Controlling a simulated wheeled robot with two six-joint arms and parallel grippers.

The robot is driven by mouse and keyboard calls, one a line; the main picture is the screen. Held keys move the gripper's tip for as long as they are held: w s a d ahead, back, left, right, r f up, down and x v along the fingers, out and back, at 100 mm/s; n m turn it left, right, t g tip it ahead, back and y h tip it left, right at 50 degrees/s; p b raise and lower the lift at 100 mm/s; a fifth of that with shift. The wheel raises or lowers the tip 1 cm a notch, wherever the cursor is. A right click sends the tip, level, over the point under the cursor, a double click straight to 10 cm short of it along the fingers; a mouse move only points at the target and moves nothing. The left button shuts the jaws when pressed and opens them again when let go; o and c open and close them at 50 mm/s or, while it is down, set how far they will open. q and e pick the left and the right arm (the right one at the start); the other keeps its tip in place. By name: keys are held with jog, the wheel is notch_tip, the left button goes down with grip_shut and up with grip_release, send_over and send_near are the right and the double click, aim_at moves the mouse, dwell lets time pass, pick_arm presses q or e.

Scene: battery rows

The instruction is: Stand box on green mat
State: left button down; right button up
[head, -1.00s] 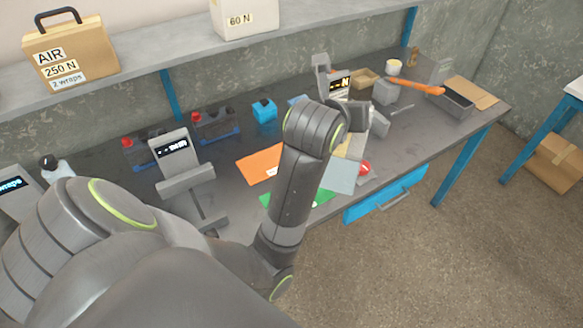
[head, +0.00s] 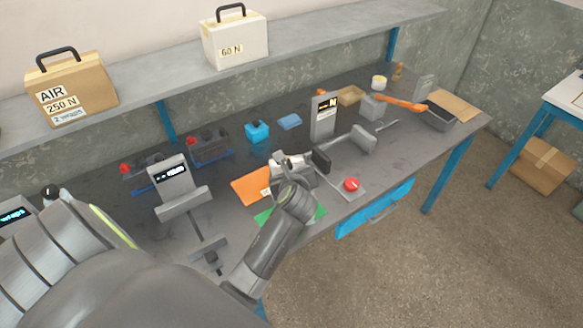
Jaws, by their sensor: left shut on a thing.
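My left arm comes in from the lower left and its gripper (head: 304,166) is over the middle of the bench, above and behind the green mat (head: 264,216). The gripper is shut on a small pale thing, probably the box (head: 288,159). The jaws and wrist hide much of it, so I cannot tell its tilt. The green mat lies near the front edge of the bench, and my forearm and wrist cover its middle. My right gripper is not in view.
An orange mat (head: 248,187) lies left of the gripper. A grey plate with a red button (head: 351,184) is to the right. Display devices stand at left (head: 171,174) and behind (head: 325,117). An orange-handled tool (head: 400,103) lies near an open grey tray (head: 440,117).

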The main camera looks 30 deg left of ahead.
pick_arm(q)
jog(key=shift+w+f, duration=0.1)
jog(key=shift+f, duration=2.75)
jog(key=c, duration=1.5)
grip_release()
jog(key=shift+s+f, duration=0.1)
jog(key=shift+s, duration=0.1)
